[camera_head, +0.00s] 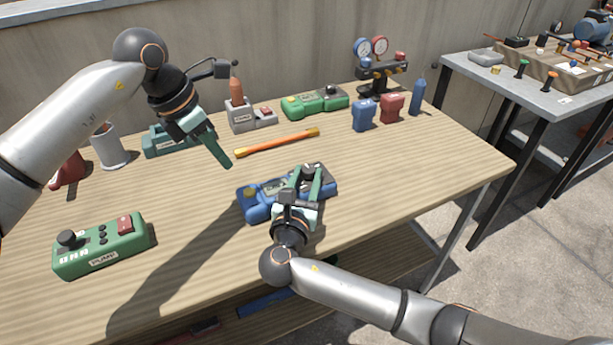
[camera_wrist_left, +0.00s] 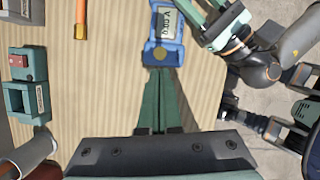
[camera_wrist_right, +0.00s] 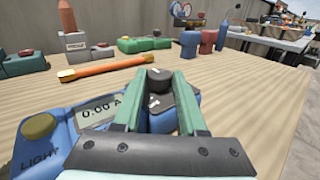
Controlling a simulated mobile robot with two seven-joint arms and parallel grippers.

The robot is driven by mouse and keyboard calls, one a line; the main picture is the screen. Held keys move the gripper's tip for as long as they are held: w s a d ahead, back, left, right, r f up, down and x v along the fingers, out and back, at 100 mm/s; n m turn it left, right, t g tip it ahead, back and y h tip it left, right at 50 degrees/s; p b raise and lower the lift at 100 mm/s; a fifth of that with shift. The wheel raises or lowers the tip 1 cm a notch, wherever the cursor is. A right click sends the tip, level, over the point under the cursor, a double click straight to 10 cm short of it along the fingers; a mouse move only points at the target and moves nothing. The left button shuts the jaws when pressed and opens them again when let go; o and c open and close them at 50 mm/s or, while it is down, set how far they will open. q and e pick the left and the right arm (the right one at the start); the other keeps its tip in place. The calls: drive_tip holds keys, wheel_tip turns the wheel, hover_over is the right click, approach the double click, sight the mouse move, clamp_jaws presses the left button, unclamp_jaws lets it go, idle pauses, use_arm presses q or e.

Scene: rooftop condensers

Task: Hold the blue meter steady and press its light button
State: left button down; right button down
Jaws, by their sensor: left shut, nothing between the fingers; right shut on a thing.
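The blue meter (camera_head: 262,204) lies on the wooden table. Its display reads 0.00 A in the right wrist view (camera_wrist_right: 92,112), and a yellow-olive button (camera_wrist_right: 39,127) sits beside the word LIGHT at its left end. My right gripper (camera_head: 311,174) is shut on the meter around its black dial (camera_wrist_right: 159,80). My left gripper (camera_head: 228,165) is shut and empty, above the table to the upper left of the meter. In the left wrist view the meter (camera_wrist_left: 164,28) and its button (camera_wrist_left: 160,54) show just past the left fingertips (camera_wrist_left: 159,72).
A green box labelled PUMP (camera_head: 100,248) stands at the front left. An orange rod (camera_head: 277,142) lies behind the meter. A green meter (camera_head: 315,102), a blue block (camera_head: 363,115), a red block (camera_head: 392,108) and a gauge set (camera_head: 381,72) stand further back. Bare tabletop lies left of the meter.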

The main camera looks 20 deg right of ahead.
sight(245, 197)
drive_tip(key=shift+f, duration=0.1)
use_arm(q)
drive_tip(key=shift+w+d+f+m+t+h, duration=0.1)
drive_tip(key=shift+d+f+m+t+h, duration=0.35)
drive_tip(key=shift+f+m+t, duration=0.6)
drive_tip(key=shift+w+d+f+m+t+h, duration=0.1)
drive_tip(key=shift+d+f+m+t+h, duration=0.5)
drive_tip(key=shift+f, duration=0.9)
drive_tip(key=shift+w+d+f+m+t+h, duration=0.1)
drive_tip(key=shift+d+f+m+t+h, duration=0.25)
drive_tip(key=shift+f+t, duration=0.75)
drive_tip(key=shift+f, duration=0.2)
